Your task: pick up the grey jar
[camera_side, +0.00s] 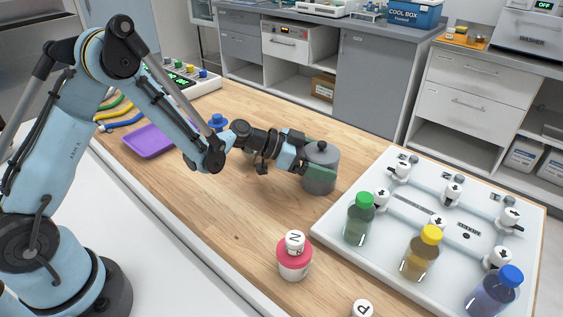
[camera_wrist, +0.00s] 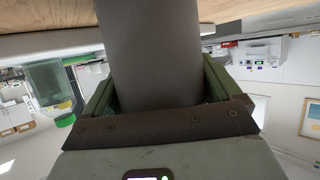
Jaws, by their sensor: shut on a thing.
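The grey jar (camera_side: 321,169) is a dark grey cylinder with a knobbed lid, upright at the middle of the wooden table, left of the white panel. My gripper (camera_side: 311,168) reaches it from the left and is shut around its side, with a green finger across its front. In the wrist view the jar's grey wall (camera_wrist: 150,50) fills the space between the two green fingers of my gripper (camera_wrist: 158,88). Its base is out of that view, and I cannot tell whether it touches the table.
A white panel (camera_side: 405,245) with valves and bottles with green (camera_side: 359,222), yellow (camera_side: 420,255) and blue (camera_side: 493,293) caps stands right. A purple tray (camera_side: 150,141) lies behind my arm. The wooden table (camera_side: 225,220) is clear at left front.

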